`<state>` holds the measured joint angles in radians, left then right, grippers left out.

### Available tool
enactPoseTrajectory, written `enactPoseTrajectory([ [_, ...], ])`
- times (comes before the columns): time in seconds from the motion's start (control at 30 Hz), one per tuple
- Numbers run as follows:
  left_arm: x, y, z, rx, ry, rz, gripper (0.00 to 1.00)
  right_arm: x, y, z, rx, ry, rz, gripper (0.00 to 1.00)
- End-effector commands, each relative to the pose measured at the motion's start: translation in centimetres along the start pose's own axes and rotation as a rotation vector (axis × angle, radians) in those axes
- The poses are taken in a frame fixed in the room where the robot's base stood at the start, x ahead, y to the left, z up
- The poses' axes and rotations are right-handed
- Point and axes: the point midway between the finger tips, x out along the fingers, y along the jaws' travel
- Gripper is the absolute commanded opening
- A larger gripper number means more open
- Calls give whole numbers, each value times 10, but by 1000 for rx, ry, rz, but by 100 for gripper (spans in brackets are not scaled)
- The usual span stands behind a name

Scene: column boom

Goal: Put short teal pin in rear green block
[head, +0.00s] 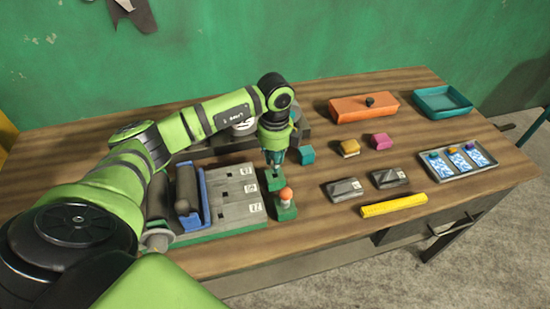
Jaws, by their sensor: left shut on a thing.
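The rear green block (274,183) sits on the table just right of the grey slotted board. My left gripper (275,160) points down right above this block, with its fingers close to the block's top. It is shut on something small. The short teal pin cannot be told apart from the fingers at this size, so how far it is from the block or in it is unclear. A front green block (286,212) stands nearer, with an orange-topped pin (286,195) upright in it. My right gripper is not in view.
The grey slotted board (240,190) and a blue part (204,195) lie to the left. A teal cube (307,155) sits close right of the gripper. Farther right are an orange block (363,107), a teal tray (443,102), a grey card tray (484,169) and a yellow bar (394,205).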

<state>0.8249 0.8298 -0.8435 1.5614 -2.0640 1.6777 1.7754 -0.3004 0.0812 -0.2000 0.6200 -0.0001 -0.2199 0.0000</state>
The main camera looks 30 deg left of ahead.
Motion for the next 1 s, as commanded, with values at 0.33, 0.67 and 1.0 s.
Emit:
enactPoseTrajectory([
  [0.33, 4, 0, 0, 0, -1, 0, 0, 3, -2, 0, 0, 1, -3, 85],
  [0.67, 14, 0, 0, 0, 0, 0, 0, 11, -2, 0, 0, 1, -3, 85],
  [1.0, 16, 0, 0, 0, 0, 0, 0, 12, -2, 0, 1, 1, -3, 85],
])
